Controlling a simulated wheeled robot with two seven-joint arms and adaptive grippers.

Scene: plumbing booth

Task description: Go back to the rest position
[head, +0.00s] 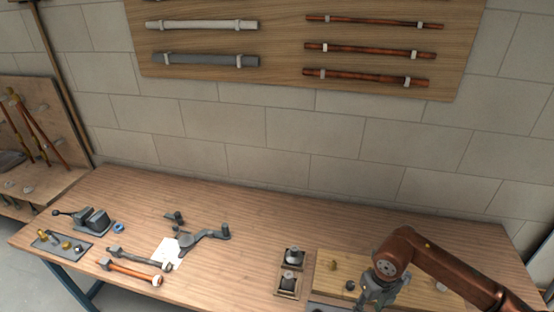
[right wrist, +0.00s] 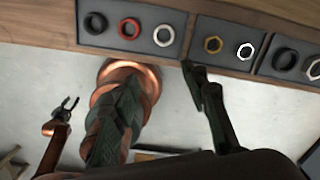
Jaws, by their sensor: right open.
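My right arm comes in from the right in the head view, and its gripper (head: 378,292) is over the right part of the workbench (head: 255,235), by a light wooden board (head: 440,291). In the right wrist view the dark fingers of my right gripper (right wrist: 155,110) are wide apart with nothing held between them. A rounded copper-coloured form (right wrist: 122,72) shows behind the left finger; I cannot tell what it is. A small dark forked end on a copper arm (right wrist: 66,112) at the left looks like my left gripper, too small to read. My left arm does not show in the head view.
In the right wrist view, grey trays (right wrist: 177,49) with several rings lie along the bench edge, above pale floor. In the head view, a vise (head: 92,219), pipe tools (head: 140,258) and white paper (head: 166,252) lie left; square holders (head: 288,285) stand beside the board. The back middle is clear.

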